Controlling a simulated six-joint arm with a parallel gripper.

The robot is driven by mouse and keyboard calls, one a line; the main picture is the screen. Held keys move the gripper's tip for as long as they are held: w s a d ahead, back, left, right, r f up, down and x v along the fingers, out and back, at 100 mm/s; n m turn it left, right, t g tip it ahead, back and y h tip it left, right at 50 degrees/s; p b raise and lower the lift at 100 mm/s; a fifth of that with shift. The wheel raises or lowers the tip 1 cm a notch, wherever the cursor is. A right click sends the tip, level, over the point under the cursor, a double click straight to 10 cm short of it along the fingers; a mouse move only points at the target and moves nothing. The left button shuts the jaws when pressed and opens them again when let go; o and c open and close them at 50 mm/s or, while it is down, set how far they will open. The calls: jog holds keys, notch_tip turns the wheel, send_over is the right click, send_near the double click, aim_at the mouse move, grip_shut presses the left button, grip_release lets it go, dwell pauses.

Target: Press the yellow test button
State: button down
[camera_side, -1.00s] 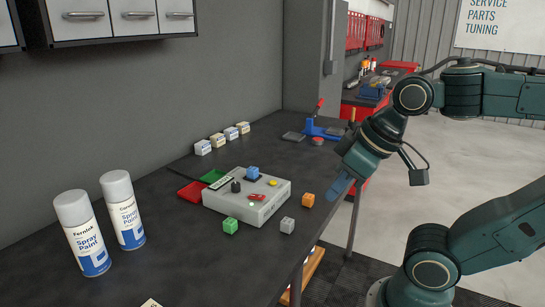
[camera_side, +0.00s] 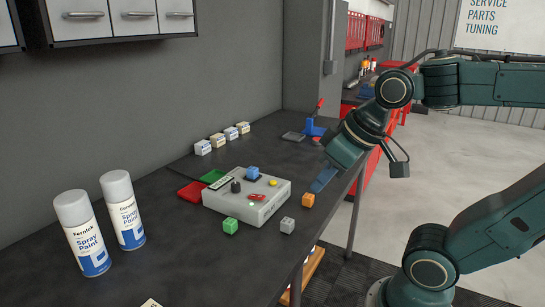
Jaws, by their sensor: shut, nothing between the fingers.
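The yellow test button (camera_side: 273,183) is a small round cap on top of a light grey control box (camera_side: 232,205), near the box's right end. The box also carries a blue block-like part (camera_side: 253,173), a dark knob (camera_side: 236,186) and a red switch (camera_side: 257,197). My gripper (camera_side: 319,186) has blue fingers that are shut and empty. It hangs above the table to the right of the box, apart from the button, tilted down and to the left.
An orange cube (camera_side: 308,200) lies close below my fingers. A grey cube (camera_side: 287,225) and a green cube (camera_side: 230,225) lie in front of the box. Two spray cans (camera_side: 82,233) stand at the left.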

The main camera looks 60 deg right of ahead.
jog(key=w+d+m+t, duration=0.1)
jog(key=w+d+m, duration=0.35)
jog(key=w, duration=0.75)
jog(key=m+t+y, duration=0.1)
jog(key=m+t, duration=0.1)
jog(key=m, duration=0.1)
send_over(273, 183)
jog(key=f, duration=0.2)
jog(key=d+f, duration=0.1)
jog(key=shift+s+f, duration=0.25)
jog(key=shift+s, duration=0.1)
jog(key=shift+a+f, duration=0.1)
jog(key=shift+f, duration=4.3)
jog(key=shift+f, duration=0.85)
jog(key=shift+r, duration=0.8)
